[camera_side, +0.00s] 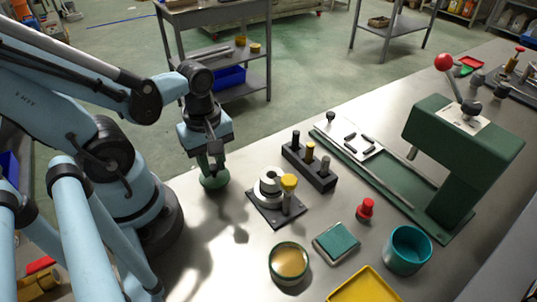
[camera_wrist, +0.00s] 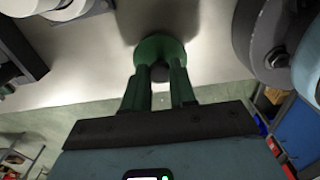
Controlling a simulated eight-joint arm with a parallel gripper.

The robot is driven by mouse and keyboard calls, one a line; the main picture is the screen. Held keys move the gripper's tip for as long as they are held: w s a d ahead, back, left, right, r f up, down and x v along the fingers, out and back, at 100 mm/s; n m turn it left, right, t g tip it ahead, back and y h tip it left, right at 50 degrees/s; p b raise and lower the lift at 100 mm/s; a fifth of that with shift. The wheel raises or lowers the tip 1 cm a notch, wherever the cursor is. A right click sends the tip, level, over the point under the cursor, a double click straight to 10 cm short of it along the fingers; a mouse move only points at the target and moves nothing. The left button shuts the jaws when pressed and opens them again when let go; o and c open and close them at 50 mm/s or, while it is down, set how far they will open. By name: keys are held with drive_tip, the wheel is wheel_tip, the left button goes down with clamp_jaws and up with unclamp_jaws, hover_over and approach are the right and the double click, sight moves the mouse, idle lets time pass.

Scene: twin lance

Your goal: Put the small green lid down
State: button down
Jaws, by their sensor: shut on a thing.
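The small green lid (camera_side: 214,182) is a round disc with a dark knob on top. My gripper (camera_side: 215,164) is shut on the knob and points down, with the lid hanging under it near the table's far left edge. In the wrist view the two green fingers of my gripper (camera_wrist: 159,88) stand either side of the knob, and the lid (camera_wrist: 160,47) shows beyond them. A dark shadow lies on the table past the lid. The lid seems to be above the table, but I cannot tell how high.
The grey metal table (camera_side: 217,268) has bare room in front of the lid. To the right stand a fixture with a yellow knob (camera_side: 289,182), a black block with pegs (camera_side: 309,167), an amber-topped jar (camera_side: 289,261), a teal cup (camera_side: 408,249) and a green press (camera_side: 460,145).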

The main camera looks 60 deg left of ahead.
sight(212, 167)
drive_tip(key=shift+f, duration=0.55)
drive_tip(key=c, duration=0.9)
unclamp_jaws()
drive_tip(key=shift+f, duration=0.15)
drive_tip(key=shift+r, duration=6)
drive_tip(key=shift+w+d+m+t, duration=0.4)
drive_tip(key=shift+w+m+t, duration=0.8)
drive_tip(key=shift+w+m, duration=1.3)
drive_tip(key=shift+w+d+m+t, duration=0.45)
drive_tip(key=shift+w+m+t, duration=0.9)
drive_tip(key=shift+m, duration=2.15)
drive_tip(key=shift+w+d+m+t, duration=0.4)
drive_tip(key=shift+w+m+t, duration=0.65)
drive_tip(key=shift+w+m, duration=1.5)
